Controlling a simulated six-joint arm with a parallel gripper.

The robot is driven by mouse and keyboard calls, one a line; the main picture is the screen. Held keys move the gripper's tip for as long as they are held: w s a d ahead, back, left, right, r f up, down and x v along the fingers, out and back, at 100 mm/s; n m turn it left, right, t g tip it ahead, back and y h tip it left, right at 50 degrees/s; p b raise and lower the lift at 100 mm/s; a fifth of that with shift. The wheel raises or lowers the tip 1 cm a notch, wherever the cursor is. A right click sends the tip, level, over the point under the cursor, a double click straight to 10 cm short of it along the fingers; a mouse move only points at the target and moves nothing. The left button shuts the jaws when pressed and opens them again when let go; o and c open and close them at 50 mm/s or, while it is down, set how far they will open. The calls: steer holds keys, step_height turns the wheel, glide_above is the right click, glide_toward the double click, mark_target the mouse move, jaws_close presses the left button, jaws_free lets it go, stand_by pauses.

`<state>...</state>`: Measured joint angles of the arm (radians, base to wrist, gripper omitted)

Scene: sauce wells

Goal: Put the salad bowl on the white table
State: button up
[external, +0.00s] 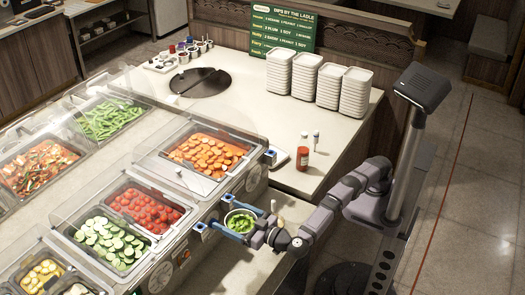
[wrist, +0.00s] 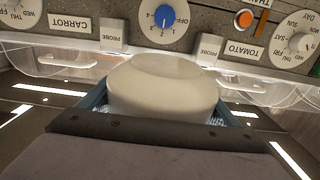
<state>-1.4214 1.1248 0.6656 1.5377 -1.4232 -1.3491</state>
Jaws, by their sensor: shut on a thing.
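The salad bowl (external: 240,222) is a small pale bowl with green pieces in it. My gripper (external: 238,221) is shut on it, with a blue finger on each side. The bowl is held in front of the salad bar's control panel, and looks upright. In the wrist view, the bowl's pale outside (wrist: 162,90) fills the middle between the fingers and hides what lies behind it. A white tabletop (external: 335,145), which I take for the white table, lies farther back, beyond the salad bar.
The salad bar (external: 165,205) with clear lids and several food pans is at the left.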

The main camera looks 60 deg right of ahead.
step_height(320, 180, down, 10)
steer(key=b, duration=0.8)
steer(key=shift+r+b, duration=0.25)
steer(key=shift+b, duration=0.05)
steer(key=shift+f+b, duration=0.35)
steer(key=shift+f, duration=4.65)
steer(key=shift+f, duration=0.25)
steer(key=o, duration=1.3)
steer(key=shift+c, duration=0.2)
steer(key=shift+r, duration=0.1)
